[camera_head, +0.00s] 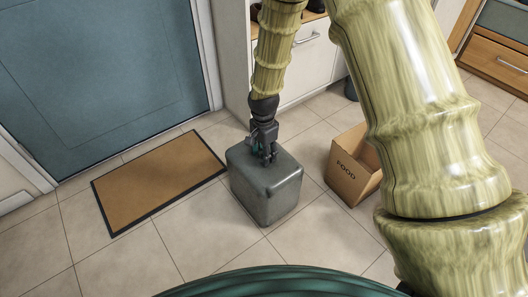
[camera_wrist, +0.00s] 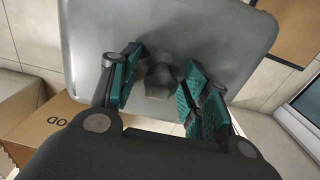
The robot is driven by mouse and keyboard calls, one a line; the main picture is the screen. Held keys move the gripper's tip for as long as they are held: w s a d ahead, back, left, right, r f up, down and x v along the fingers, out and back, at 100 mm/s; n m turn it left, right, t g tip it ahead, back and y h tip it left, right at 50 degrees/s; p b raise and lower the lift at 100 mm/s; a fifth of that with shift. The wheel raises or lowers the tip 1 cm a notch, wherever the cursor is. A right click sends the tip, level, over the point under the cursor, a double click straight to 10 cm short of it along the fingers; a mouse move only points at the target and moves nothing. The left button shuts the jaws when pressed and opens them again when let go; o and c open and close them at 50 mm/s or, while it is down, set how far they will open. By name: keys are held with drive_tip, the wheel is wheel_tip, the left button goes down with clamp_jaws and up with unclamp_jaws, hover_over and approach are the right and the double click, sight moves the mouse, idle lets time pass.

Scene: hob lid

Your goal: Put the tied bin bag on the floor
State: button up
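The tied bin bag (camera_head: 265,190) is a grey, rounded block that appears to stand upright on the tiled floor. Its top fills the upper middle of the wrist view (camera_wrist: 215,28), with a small dark knot (camera_wrist: 159,80) in the centre. My gripper (camera_head: 268,154) points down at the top of the bag. In the wrist view its two teal-padded fingers (camera_wrist: 162,78) stand apart on either side of the knot, with narrow gaps visible, so it looks open. The fingers partly hide the knot in the head view.
An open cardboard box marked FOOD (camera_head: 350,172) stands to the right of the bag. A brown doormat (camera_head: 158,180) lies to the left before a blue door (camera_head: 100,75). White cabinets (camera_head: 312,60) stand behind. Tiles (camera_head: 200,235) in front are clear.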

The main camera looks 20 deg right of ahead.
wheel_tip(320, 180, up, 12)
drive_tip(key=p, duration=0.6)
drive_tip(key=shift+d+r, duration=0.1)
idle(0.4)
